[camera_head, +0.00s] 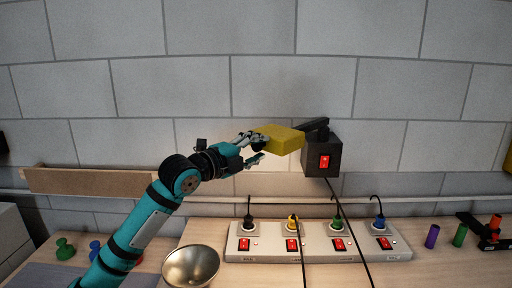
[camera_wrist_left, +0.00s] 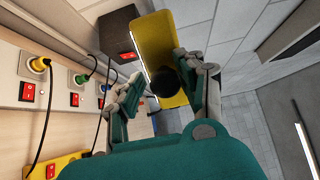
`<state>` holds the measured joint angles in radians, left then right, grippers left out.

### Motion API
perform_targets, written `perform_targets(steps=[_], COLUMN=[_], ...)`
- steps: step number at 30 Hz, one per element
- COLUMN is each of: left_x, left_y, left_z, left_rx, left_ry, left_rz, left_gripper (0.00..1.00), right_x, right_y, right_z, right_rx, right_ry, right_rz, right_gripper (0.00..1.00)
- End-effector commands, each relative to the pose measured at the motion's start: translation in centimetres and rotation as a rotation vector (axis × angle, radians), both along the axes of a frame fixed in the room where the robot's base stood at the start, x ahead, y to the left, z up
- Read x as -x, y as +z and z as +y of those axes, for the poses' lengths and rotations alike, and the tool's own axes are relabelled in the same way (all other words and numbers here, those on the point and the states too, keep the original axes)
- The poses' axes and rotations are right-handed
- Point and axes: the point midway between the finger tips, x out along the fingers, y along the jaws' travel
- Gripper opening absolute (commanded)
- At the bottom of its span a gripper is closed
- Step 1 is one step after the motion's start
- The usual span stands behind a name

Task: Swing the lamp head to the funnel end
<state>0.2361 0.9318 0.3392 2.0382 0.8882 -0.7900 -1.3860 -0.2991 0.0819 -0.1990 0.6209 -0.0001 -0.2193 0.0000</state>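The lamp head (camera_head: 280,139) is a yellow block on a short black arm from a black box (camera_head: 322,156) with a red switch at the wall. In the left wrist view the lamp head (camera_wrist_left: 158,45) fills the top middle, with a dark round knob (camera_wrist_left: 164,88) on its near side. My left gripper (camera_head: 256,148) is at the lamp head's left end. In the wrist view its fingers (camera_wrist_left: 157,90) are spread around the knob, with a gap visible on the left. Contact on the right is unclear. No funnel is clearly recognisable. My right gripper is not in view.
A power strip (camera_head: 318,257) with several plugs and red switches lies below the lamp. Cables hang in front of it. A metal bowl (camera_head: 191,266) stands to its left. Green pegs (camera_head: 65,249) are at far left; a purple cylinder (camera_head: 432,236) is at right.

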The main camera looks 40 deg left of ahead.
Motion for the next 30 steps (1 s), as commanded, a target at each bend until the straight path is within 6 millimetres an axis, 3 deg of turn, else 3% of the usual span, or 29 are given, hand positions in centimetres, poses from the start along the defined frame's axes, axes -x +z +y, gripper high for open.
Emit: perform_targets(steps=[3,14,30], left_x=[0.0,0.8,10.1], left_y=[0.2,0.3,0.2], left_z=[0.1,0.2,0.9], left_rx=[-0.001,0.000,0.001], left_ry=[0.002,0.003,0.004], left_rz=[-0.004,-0.007,-0.005], left_gripper=[0.50,0.50,0.50], right_x=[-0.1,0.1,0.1], right_y=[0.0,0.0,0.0], right_z=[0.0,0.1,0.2], right_rx=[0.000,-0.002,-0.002], right_ry=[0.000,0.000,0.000], right_rz=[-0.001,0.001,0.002], right_gripper=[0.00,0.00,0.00])
